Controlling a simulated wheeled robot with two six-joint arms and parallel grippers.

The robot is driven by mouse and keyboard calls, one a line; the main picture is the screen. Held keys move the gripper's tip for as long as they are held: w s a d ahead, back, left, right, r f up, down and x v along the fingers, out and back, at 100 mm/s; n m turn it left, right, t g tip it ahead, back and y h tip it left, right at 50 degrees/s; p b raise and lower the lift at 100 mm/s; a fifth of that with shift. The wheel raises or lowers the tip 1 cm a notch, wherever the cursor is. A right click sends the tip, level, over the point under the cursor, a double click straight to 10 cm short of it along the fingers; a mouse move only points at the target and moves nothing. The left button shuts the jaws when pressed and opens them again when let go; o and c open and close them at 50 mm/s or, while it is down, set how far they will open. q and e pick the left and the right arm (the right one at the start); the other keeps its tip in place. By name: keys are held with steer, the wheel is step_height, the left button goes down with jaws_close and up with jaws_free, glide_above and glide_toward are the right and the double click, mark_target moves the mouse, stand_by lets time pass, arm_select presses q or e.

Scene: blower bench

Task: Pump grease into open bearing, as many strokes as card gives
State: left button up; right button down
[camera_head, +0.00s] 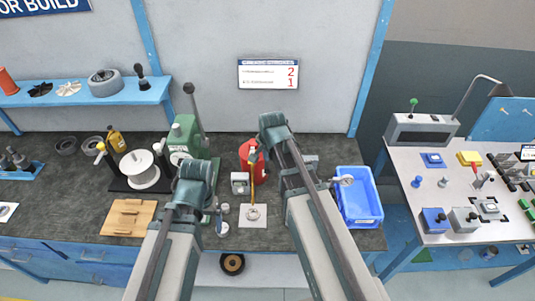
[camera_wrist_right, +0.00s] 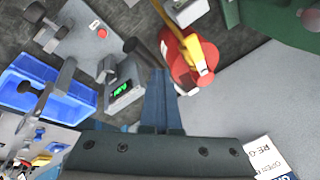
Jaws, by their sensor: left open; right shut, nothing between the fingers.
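The red grease pump (camera_head: 246,152) with its yellow upper part stands at the middle of the bench. It also shows in the right wrist view (camera_wrist_right: 185,65). An open ring-shaped bearing (camera_head: 253,214) lies on a white sheet in front of it. The card (camera_head: 268,74) on the wall shows a red 2 above a red 1; its small text is unreadable. My right gripper (camera_wrist_right: 160,100) is shut and empty, close beside the pump and a dark rod (camera_wrist_right: 146,52); I cannot tell whether it touches. My left gripper (camera_head: 195,172) is left of the bearing; its fingers are hidden.
A green press (camera_head: 186,138) stands left of the pump. A blue bin (camera_head: 360,200) is at the right. A box with a green display (camera_wrist_right: 122,92) sits near my right gripper. A wooden board (camera_head: 128,217) and a white spool (camera_head: 140,168) lie at the left.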

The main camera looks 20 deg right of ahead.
mark_target(267, 164)
steer(key=shift+s+a+f+b, duration=0.1)
steer(key=shift+s+f+b, duration=0.25)
steer(key=shift+f+b, duration=0.35)
steer(key=shift+s+a+f+b, duration=0.1)
steer(key=shift+s+f+b, duration=0.2)
steer(key=shift+f+b, duration=0.35)
stand_by(1.3)
stand_by(0.6)
steer(key=shift+w+d+r+p, duration=0.15)
steer(key=shift+w+r+p, duration=0.4)
steer(key=shift+r+p, duration=0.65)
steer(key=shift+w+d+r+p, duration=0.2)
steer(key=shift+w+r+p, duration=0.35)
steer(key=shift+r+p, duration=0.6)
steer(key=shift+w+d+r+p, duration=0.15)
steer(key=shift+w+r+p, duration=0.4)
steer(key=shift+r+p, duration=0.65)
steer(key=shift+f, duration=0.1)
steer(key=r+p, duration=0.1)
steer(key=w+r+p, duration=0.1)
steer(key=r+p, duration=0.1)
steer(key=w+r+p, duration=0.1)
steer(key=shift+d+r, duration=0.25)
steer(key=shift+d, duration=0.05)
stand_by(0.4)
